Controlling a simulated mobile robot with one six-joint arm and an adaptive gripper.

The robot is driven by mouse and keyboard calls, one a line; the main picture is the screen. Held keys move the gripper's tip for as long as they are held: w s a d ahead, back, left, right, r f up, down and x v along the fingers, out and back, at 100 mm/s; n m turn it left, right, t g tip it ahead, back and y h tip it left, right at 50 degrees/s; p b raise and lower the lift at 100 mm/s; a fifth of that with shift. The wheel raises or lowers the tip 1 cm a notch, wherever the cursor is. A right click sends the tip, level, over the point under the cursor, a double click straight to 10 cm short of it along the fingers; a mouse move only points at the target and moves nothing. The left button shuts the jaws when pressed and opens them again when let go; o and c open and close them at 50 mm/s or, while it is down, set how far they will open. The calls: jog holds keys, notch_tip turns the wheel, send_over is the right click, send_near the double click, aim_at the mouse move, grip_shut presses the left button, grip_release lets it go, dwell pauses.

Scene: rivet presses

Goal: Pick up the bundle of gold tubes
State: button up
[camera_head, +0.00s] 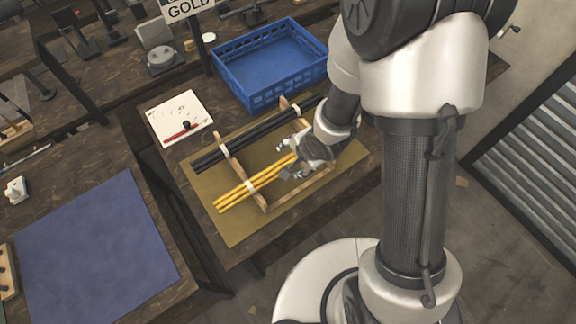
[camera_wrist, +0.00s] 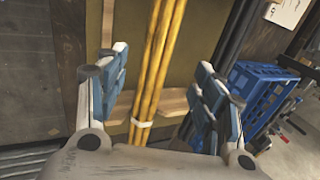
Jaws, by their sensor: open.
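The bundle of gold tubes (camera_head: 250,189) lies across a wooden rack (camera_head: 243,178) on a gold-coloured mat (camera_head: 233,227), held together by white bands. In the wrist view the gold tubes (camera_wrist: 157,70) run lengthwise between my two fingers, with a white band near the palm. My gripper (camera_head: 288,160) is open over the right part of the bundle and hides that end of it. In the wrist view my gripper's blue-padded fingers (camera_wrist: 160,95) stand apart on both sides of the tubes, with gaps showing.
A bundle of black tubes (camera_head: 222,153) lies parallel on the same rack, behind the gold one. A blue crate (camera_head: 270,65) stands behind the rack, empty. A notepad with a red pen (camera_head: 180,118) lies at left. A blue mat (camera_head: 95,250) covers the left table.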

aim_at(290, 162)
jog(key=b+x, duration=0.1)
jog(key=x, duration=0.2)
jog(key=shift+w+f, duration=0.1)
jog(key=shift+f, duration=0.15)
jog(key=b+x, duration=0.4)
jog(key=x, duration=0.1)
jog(key=shift+d+f, duration=0.1)
jog(key=shift+f, duration=0.05)
jog(key=shift+c, duration=0.6)
grip_shut()
